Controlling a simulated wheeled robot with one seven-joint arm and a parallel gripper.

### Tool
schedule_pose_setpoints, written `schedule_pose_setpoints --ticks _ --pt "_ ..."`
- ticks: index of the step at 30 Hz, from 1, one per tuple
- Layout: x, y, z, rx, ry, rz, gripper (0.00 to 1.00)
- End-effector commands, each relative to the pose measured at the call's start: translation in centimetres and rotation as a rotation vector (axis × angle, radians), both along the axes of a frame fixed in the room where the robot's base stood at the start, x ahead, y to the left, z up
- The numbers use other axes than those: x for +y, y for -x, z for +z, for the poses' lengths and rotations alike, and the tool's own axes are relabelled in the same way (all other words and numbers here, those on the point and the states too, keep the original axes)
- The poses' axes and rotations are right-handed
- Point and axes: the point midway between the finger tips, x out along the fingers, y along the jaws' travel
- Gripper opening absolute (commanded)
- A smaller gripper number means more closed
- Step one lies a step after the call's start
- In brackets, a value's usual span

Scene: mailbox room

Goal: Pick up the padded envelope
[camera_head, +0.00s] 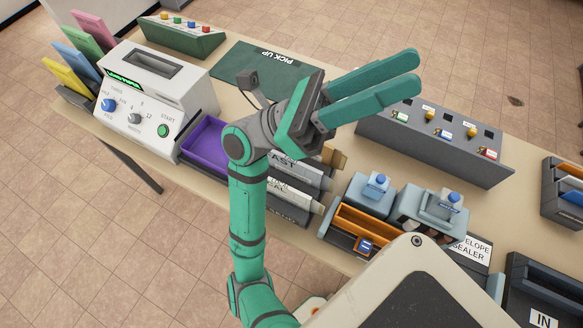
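My gripper (416,74) is raised above the table, with its two green fingers pointing right and a narrow gap between them. Nothing is held in it. I cannot make out a padded envelope for certain. A brown item (334,157) and grey-white items (306,177) stick out of the dark labelled slots (288,210) below the gripper; my arm partly hides them. The inside of the IN tray (541,318) at the lower right is mostly cut off.
A white machine (152,98) with knobs and a purple tray (205,140) stand left. A green PICK UP mat (238,72) lies behind. A grey panel (450,146) is at right. The envelope sealer (430,212) and an orange tray (350,228) are in front. Bare table (530,200) shows right.

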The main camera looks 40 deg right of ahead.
Motion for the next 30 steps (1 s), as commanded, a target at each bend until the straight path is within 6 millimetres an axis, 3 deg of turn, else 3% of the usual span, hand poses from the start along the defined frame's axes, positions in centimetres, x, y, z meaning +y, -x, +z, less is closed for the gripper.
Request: schedule_pose_setpoints --ticks 3,9,16,23,30 --pt "-1.9 2.1 -0.8 -0.198 -0.064 0.007 0.31" --pt "-4.4 4.5 -3.7 -0.515 -0.172 0.013 0.31" --pt "-6.1 5.0 -8.7 -0.875 -0.310 0.003 0.31" --pt "-6.1 2.8 -14.2 -1.227 -0.469 -0.028 0.31" --pt "-4.0 -2.3 -18.9 -1.579 -0.661 -0.090 0.31"
